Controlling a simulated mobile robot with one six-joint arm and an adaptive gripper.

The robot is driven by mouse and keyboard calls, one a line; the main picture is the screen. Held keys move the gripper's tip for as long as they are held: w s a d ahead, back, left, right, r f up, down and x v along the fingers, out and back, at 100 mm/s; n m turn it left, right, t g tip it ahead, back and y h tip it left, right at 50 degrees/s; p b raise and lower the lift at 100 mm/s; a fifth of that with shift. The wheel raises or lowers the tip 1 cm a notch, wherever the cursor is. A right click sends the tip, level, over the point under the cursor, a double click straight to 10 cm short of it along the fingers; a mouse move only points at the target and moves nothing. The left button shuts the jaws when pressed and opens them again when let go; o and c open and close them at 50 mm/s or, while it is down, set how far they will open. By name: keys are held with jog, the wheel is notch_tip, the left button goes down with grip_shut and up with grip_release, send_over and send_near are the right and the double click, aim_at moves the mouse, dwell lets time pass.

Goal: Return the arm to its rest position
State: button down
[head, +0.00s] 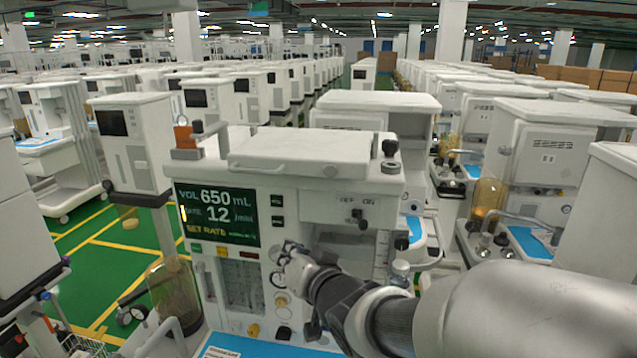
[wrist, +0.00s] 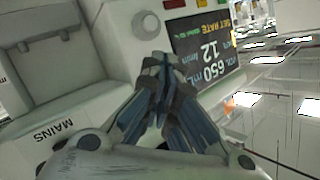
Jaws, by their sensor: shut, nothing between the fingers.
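My arm (head: 380,315) reaches in from the lower right in the head view. My gripper (head: 283,252) is at the front panel of the nearest anaesthesia cart (head: 315,150), just right of and below its screen. The fingers (wrist: 163,65) are closed together and empty in the wrist view. The cart's screen (head: 217,214) reads VOL 650 mL, RATE 12 /min and SET RATE; it also shows in the wrist view (wrist: 207,50). I cannot tell whether the fingers touch the panel.
An ON/OFF switch (head: 358,217) is on the panel right of the screen. A glass bellows (head: 175,290) stands at the cart's lower left, and a blue work surface (head: 250,347) lies below. Other carts (head: 128,140) stand close on both sides. Green floor (head: 110,265) shows at left.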

jog(key=s+d+f+g+h, duration=0.1)
jog(key=s+d+g+h, duration=0.15)
jog(key=s+d, duration=0.5)
jog(key=s+d+f+g+h, duration=0.1)
jog(key=s+d+h, duration=0.35)
jog(key=d, duration=0.65)
jog(key=s+d+f+g, duration=0.2)
jog(key=s, duration=0.7)
jog(key=s+d+f+g, duration=0.1)
jog(key=s+f+g, duration=0.1)
jog(key=s, duration=0.6)
jog(key=shift+s+d+f+g, duration=0.15)
jog(key=shift+s+d+g, duration=0.2)
jog(key=shift+g, duration=0.1)
